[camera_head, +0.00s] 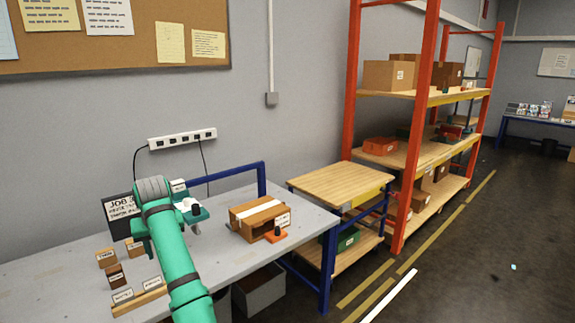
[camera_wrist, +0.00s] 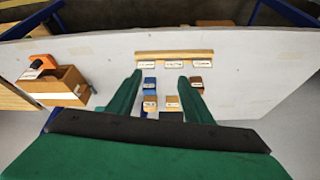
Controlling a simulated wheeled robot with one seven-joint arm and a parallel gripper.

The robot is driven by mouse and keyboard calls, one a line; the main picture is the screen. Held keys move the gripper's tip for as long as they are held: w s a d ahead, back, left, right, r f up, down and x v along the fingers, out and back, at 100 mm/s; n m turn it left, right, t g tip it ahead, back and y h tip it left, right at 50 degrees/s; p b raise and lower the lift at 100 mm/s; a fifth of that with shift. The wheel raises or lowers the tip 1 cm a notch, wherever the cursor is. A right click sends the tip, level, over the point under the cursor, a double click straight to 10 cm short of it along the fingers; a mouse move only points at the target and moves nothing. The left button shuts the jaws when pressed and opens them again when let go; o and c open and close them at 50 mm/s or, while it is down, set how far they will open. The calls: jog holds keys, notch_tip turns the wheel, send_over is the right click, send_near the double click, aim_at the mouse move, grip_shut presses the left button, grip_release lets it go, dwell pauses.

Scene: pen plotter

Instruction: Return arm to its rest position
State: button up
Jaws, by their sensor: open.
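My teal arm (camera_head: 175,262) reaches up over the grey worktable (camera_head: 225,272) from the bottom of the head view. Its dark-banded upper end hides part of the table, and I cannot make out the fingertips there. In the wrist view my gripper (camera_wrist: 160,76) shows two green fingers spread wide apart. It is open, with nothing held between the fingers. Small labelled blocks, one of them blue (camera_wrist: 150,83), show between and beside the fingers on the table below. A wooden strip with labels (camera_wrist: 175,55) lies beyond the fingertips.
A taped cardboard box (camera_head: 260,215) and an orange-and-black item (camera_head: 276,236) sit at the table's right. A job sign (camera_head: 121,208) stands behind my arm. A wooden-topped stand (camera_head: 340,182) and an orange-framed shelf (camera_head: 415,150) are farther right. Floor at far right is clear.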

jog(key=s+d+f+m+t+y, duration=0.1)
jog(key=s+d+f, duration=0.1)
jog(key=f, duration=1.2)
jog(key=s+d+f+t+y, duration=0.1)
jog(key=s+d+f, duration=0.2)
jog(key=f, duration=1.1)
jog(key=s+d+f+m+t, duration=0.3)
jog(key=s+d+f, duration=0.7)
jog(key=s+f, duration=0.45)
jog(key=s+d+r+m+t+h, duration=0.1)
jog(key=s+d+t, duration=0.1)
jog(key=s+d, duration=0.7)
jog(key=s+d+r+m+t+h, duration=0.15)
jog(key=s+d, duration=0.35)
jog(key=s, duration=0.8)
jog(key=s+d+r+t+h, duration=0.1)
jog(key=s+d+r, duration=0.3)
jog(key=s+r, duration=0.4)
jog(key=s+d+r+t+h, duration=0.1)
jog(key=s+d+r, duration=0.3)
jog(key=s+r, duration=0.5)
jog(key=shift+r+n+t, duration=0.15)
jog(key=shift+n+t, duration=0.2)
